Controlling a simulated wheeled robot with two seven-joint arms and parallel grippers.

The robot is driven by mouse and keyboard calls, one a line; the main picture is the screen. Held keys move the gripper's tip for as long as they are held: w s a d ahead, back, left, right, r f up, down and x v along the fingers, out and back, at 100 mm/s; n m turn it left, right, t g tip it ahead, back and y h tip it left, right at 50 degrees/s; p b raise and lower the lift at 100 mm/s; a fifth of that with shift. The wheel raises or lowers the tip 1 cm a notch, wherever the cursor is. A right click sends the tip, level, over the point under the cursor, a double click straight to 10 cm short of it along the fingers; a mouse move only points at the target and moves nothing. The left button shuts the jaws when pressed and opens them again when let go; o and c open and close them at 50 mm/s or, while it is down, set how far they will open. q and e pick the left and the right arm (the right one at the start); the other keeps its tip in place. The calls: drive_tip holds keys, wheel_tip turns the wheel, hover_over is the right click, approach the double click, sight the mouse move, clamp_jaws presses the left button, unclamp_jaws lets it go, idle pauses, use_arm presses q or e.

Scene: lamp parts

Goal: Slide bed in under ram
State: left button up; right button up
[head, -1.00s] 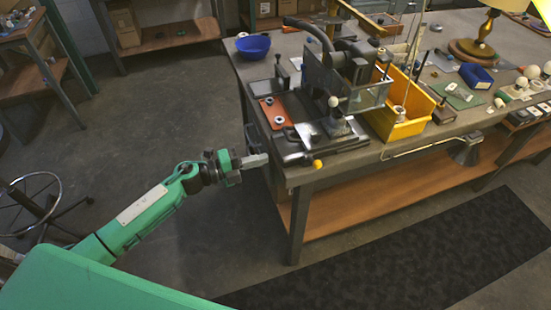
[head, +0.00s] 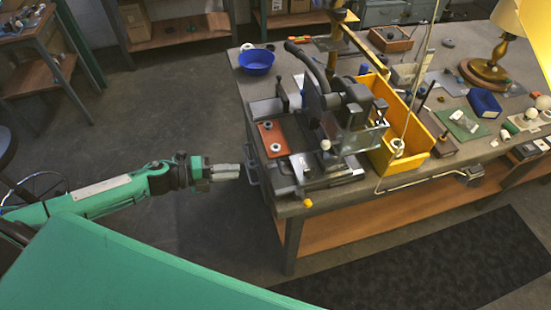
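The press (head: 345,108) stands on the workbench, with a long dark curved lever at its upper left. A flat bed with an orange-red plate (head: 268,130) and small round parts on it lies to the left of the press head, not under it. A dark loop handle (head: 252,170) sticks out at the bench's left edge. My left gripper (head: 240,172) points right, its grey fingers close together and seemingly empty. Its tips are very near the handle; I cannot tell if they touch. The ram's lower end is hidden by the press parts. My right gripper is not in view.
A yellow bin (head: 410,140) stands right of the press. A blue bowl (head: 256,62) sits at the back left corner. A yellow knob (head: 308,203) is at the front edge. A lamp (head: 488,68) stands at the right. Floor left of the bench is clear.

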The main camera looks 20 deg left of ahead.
sight(279, 166)
use_arm(q)
drive_tip(key=p+x, duration=0.3)
drive_tip(key=x, duration=0.9)
drive_tip(key=shift+p, duration=0.4)
drive_tip(key=shift+w+d+f, duration=0.15)
drive_tip(key=shift+w+d, duration=0.15)
drive_tip(key=shift+d, duration=0.1)
clamp_jaws()
